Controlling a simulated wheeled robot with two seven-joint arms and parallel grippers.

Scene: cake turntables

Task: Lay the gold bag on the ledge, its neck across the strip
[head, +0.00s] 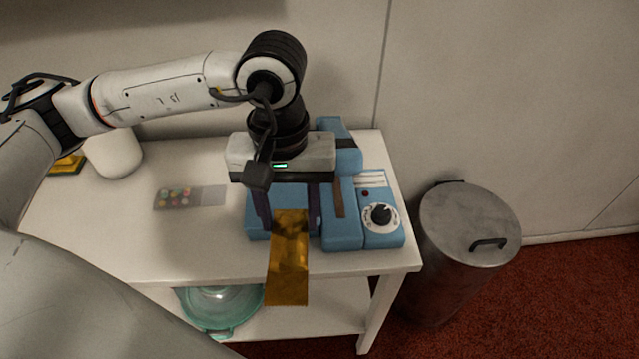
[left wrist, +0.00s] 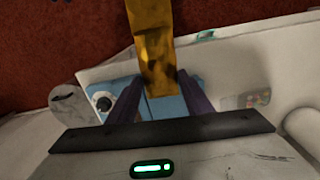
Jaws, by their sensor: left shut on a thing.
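The gold bag (head: 288,262) is a long, flat, shiny pouch. My left gripper (head: 288,213) is above the blue sealer (head: 343,228), pointing down, with its two dark fingers on either side of the bag's upper end, shut on it. In the left wrist view the bag (left wrist: 152,42) runs from between the fingers (left wrist: 158,88) out past the table edge. In the head view its lower end reaches below the table's front edge. The sealer's ledge and strip are mostly hidden under the gripper. I cannot tell whether the bag touches the ledge. My right gripper is out of view.
The sealer has a black dial (head: 381,215) on its right side. A card with coloured dots (head: 190,197) lies left on the white table (head: 110,240). A white rounded object (head: 113,153) stands behind. A teal bowl (head: 215,312) is on the lower shelf. A metal bin (head: 468,235) stands right.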

